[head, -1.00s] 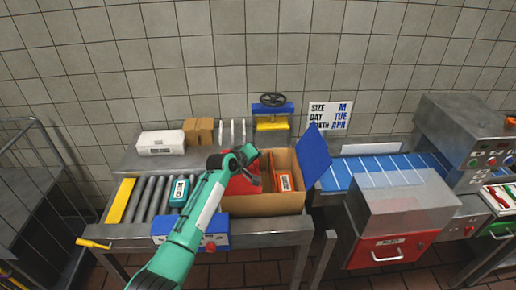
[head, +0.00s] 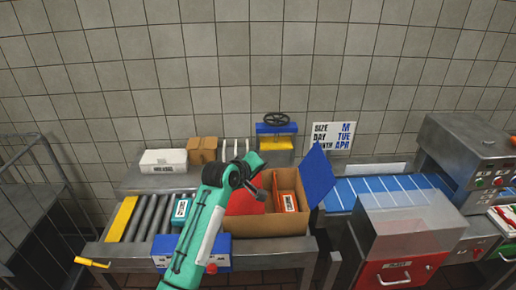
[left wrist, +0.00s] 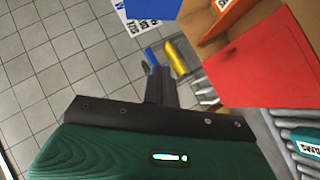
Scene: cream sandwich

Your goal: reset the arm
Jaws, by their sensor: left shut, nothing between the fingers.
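My left arm, green with dark joints, reaches up from the bottom of the head view. Its left gripper (head: 262,193) hangs over the open cardboard box (head: 262,224), near the box's red flap (head: 243,203). In the left wrist view the dark fingers (left wrist: 160,88) are together with nothing between them. The red flap (left wrist: 265,75) shows there to the right, apart from the fingers. An orange-red package (head: 288,202) with a white label stands inside the box. My right gripper is in neither view.
A teal package (head: 181,210) lies on the rollers (head: 150,218) left of the box. A white box (head: 163,161), brown boxes (head: 202,150) and a blue-yellow press (head: 276,143) stand behind. A blue flap (head: 318,175) rises at the box's right, beside the blue conveyor (head: 385,188).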

